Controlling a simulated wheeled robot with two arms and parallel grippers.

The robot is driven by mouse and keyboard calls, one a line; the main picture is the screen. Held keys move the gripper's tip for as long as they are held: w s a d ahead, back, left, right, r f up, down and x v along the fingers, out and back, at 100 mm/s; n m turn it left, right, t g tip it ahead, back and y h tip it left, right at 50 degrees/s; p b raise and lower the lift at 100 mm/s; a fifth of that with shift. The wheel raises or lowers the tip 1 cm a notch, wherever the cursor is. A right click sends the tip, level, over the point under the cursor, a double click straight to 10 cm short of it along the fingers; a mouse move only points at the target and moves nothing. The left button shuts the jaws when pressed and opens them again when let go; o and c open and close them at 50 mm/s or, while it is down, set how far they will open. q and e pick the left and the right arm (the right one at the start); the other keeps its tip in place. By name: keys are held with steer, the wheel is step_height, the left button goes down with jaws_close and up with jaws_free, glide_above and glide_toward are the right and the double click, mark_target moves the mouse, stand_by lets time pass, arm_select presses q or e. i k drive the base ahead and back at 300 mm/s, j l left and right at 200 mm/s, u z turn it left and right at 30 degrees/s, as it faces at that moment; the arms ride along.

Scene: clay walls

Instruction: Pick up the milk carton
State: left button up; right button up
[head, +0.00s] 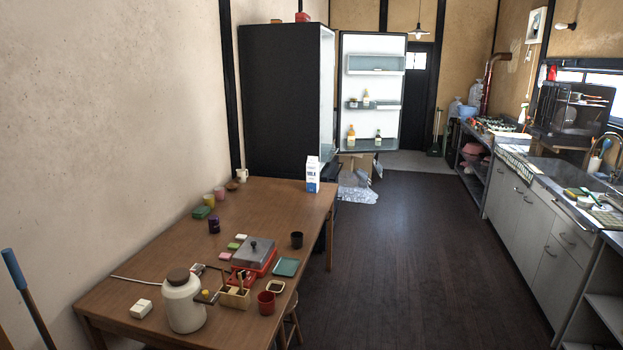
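The milk carton (313,174) is white and blue with a gabled top. It stands upright on the wooden table (165,245), near the table's far right corner. The space right around it on the tabletop is clear. Neither of my grippers shows in the head view.
A dark fridge (280,95) with its door (371,95) open stands behind the table. A white jar (183,303), a red cup (266,302) and a black cup (297,239) are on the table. The dark floor (420,260) between table and kitchen counter (525,205) is free.

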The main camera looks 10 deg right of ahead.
mark_target(313, 162)
steer(key=i+l+u, duration=0.15)
steer(key=u, duration=0.55)
steer(key=i+l+u, duration=0.15)
steer(key=l, duration=0.15)
steer(key=i+l+u, duration=0.3)
steer(key=l, duration=0.35)
steer(key=i+l+u, duration=0.15)
steer(key=l, duration=0.15)
steer(key=i+l+u, duration=0.15)
steer(key=l, duration=0.2)
steer(key=k, duration=0.05)
